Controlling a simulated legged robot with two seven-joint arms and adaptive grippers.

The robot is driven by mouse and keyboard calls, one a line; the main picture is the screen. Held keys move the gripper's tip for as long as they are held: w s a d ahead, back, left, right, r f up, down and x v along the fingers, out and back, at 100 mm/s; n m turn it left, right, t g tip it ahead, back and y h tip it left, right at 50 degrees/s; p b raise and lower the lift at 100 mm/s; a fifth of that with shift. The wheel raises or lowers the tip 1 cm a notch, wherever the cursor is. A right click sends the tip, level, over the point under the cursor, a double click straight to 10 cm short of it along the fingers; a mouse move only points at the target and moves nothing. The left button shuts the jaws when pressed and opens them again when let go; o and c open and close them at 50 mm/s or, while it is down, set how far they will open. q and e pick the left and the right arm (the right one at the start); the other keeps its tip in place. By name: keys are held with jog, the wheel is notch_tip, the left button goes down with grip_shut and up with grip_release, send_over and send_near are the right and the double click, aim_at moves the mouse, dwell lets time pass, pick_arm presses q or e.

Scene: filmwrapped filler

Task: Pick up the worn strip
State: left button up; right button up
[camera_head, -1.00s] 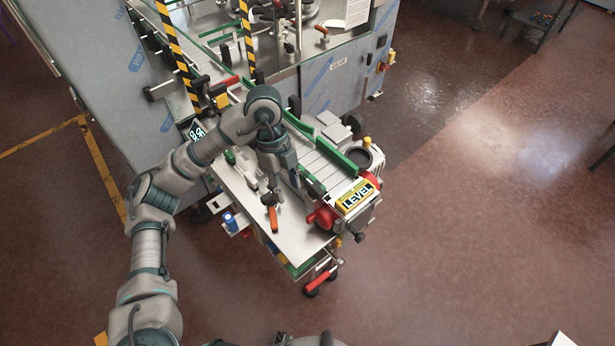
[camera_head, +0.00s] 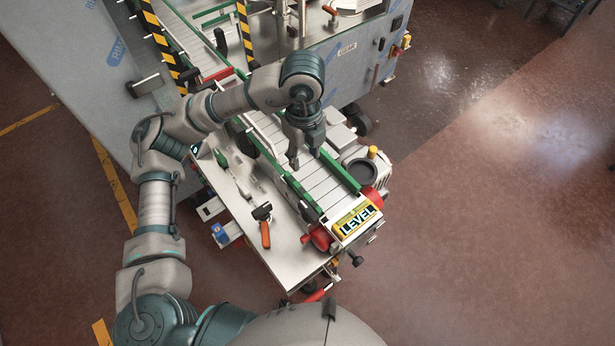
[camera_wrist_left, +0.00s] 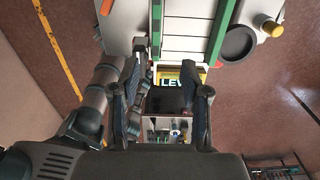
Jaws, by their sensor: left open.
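No piece is clearly recognizable as the worn strip. Long green strips line the conveyor (camera_head: 322,190), one on the near side (camera_head: 290,182) and one on the far side (camera_head: 341,172). Which of them, if any, is worn cannot be told. My left gripper (camera_head: 305,160) points down over the conveyor between these strips, its fingers apart and empty. In the left wrist view the open fingers (camera_wrist_left: 160,75) frame the conveyor's end and the yellow LEVEL label (camera_wrist_left: 186,80). My right gripper is not seen.
A pale side table (camera_head: 287,253) beside the conveyor holds an orange-handled hammer (camera_head: 264,232) and a green-handled tool (camera_head: 222,160). Red knobs (camera_head: 320,238) flank the conveyor end. Open floor lies to the right.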

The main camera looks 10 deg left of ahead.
pick_arm(q)
jog(key=p, duration=0.1)
send_over(302, 190)
jog(key=f, duration=0.4)
jog(key=s+f, duration=0.1)
jog(key=f, duration=0.1)
jog(key=shift+d+f, duration=0.3)
jog(key=shift+f, duration=0.1)
jog(key=f, duration=0.3)
jog(key=shift+w+f+p, duration=0.2)
jog(key=shift+w+p, duration=0.1)
notch_tip(302, 190, down, 2)
jog(key=shift+w+f, duration=0.1)
jog(key=f, duration=0.1)
jog(key=f+p, duration=0.1)
jog(key=f, duration=0.1)
jog(key=shift+a+f+p, duration=0.25)
jog(key=shift+f+p, duration=0.05)
jog(key=shift+p, duration=0.05)
jog(key=shift+w+f, duration=0.15)
jog(key=shift+f, duration=0.3)
grip_shut()
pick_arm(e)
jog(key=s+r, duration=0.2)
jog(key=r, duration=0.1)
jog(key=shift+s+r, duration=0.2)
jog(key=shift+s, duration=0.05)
